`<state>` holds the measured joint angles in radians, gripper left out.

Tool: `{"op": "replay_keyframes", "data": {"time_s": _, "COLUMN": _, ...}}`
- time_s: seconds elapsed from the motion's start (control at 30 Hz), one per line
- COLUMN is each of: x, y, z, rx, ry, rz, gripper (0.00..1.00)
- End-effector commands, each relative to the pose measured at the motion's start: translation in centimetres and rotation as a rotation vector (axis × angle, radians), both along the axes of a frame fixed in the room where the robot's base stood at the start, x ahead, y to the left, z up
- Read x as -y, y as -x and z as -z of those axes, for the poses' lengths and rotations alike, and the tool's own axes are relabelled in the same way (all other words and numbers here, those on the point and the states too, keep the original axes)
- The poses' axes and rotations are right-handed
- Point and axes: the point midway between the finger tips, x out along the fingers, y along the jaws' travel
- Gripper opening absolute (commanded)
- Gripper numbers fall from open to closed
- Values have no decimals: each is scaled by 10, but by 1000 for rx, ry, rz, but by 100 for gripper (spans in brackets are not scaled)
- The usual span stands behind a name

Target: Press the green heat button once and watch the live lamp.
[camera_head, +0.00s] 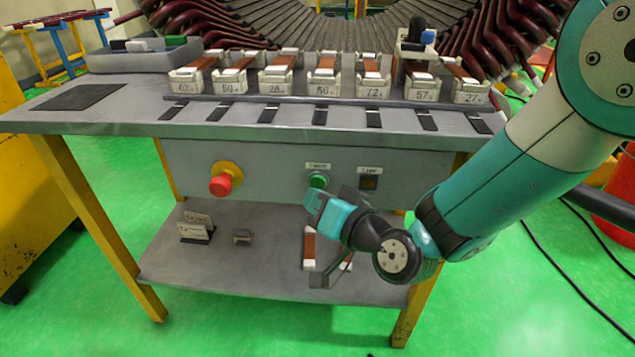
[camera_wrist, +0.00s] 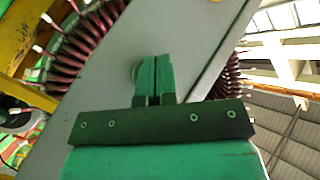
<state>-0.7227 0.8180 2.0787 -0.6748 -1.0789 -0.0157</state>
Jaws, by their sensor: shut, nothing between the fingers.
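The green heat button (camera_head: 318,180) sits on the grey front panel under the tabletop, beneath a small white label.
A red emergency button on a yellow base (camera_head: 221,183) is left on the panel. Several numbered coil holders (camera_head: 326,80) line the tabletop (camera_head: 130,117) before the big stator (camera_head: 350,30). The lower shelf (camera_head: 215,270) holds small signs and coil pieces.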

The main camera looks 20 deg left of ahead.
Motion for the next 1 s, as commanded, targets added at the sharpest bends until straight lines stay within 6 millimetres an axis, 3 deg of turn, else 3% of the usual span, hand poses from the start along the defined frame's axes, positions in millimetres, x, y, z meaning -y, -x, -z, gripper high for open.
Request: {"op": "replay_keyframes", "data": {"time_s": 1.0, "x": -2, "y": -8, "z": 0, "rx": -1, "ry": -1, "rz": 0, "gripper": 0}}
